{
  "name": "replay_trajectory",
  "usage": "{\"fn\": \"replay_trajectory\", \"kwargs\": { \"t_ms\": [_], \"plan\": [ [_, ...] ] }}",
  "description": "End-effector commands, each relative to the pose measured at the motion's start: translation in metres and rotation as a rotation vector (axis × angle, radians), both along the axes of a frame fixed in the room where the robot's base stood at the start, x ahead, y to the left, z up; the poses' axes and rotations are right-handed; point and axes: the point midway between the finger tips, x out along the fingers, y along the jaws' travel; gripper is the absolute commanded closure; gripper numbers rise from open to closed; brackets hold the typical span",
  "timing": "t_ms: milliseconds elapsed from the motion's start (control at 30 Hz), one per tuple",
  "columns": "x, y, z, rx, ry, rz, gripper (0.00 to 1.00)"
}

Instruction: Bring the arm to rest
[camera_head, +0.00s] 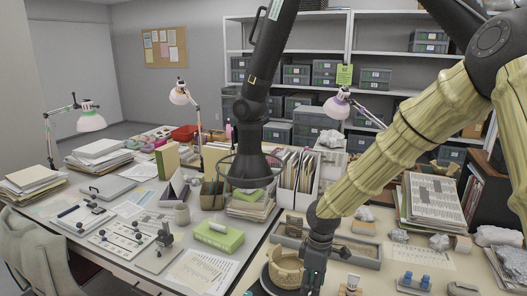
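My arm, with pale ribbed sleeves, comes in from the right and bends down to my dark gripper (313,280) near the bottom centre. The gripper points down beside the right side of a beige, partly built pot (284,264). The pot sits in a dark round holder (267,283) on the table. The gripper overlaps the pot's right edge in this view, and I cannot tell whether they touch. The fingertips are small and dark, so their opening does not show.
A black jointed extraction arm with a hood (250,168) hangs over the table. A shallow grey tray (362,256) lies behind the gripper. Blue-capped bottles (407,280), wrapped lumps (399,235) and papers (436,200) lie right. A green box (219,236) lies left.

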Motion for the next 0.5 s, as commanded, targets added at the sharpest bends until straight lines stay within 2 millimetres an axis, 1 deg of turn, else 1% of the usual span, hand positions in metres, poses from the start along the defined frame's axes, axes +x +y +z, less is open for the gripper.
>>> {"fn": "replay_trajectory", "kwargs": {
  "t_ms": [33, 167, 367, 467, 500],
  "plan": [
    [-0.005, 0.001, -0.011, 0.008, 0.008, -0.017, 0.51],
    [-0.018, 0.003, -0.034, 0.029, 0.021, -0.065, 0.51],
    [-0.045, 0.007, -0.076, 0.065, 0.045, -0.164, 0.51],
    [-0.064, 0.009, -0.104, 0.083, 0.061, -0.234, 0.51],
    [-0.074, 0.01, -0.117, 0.091, 0.069, -0.268, 0.51]
  ]
}}
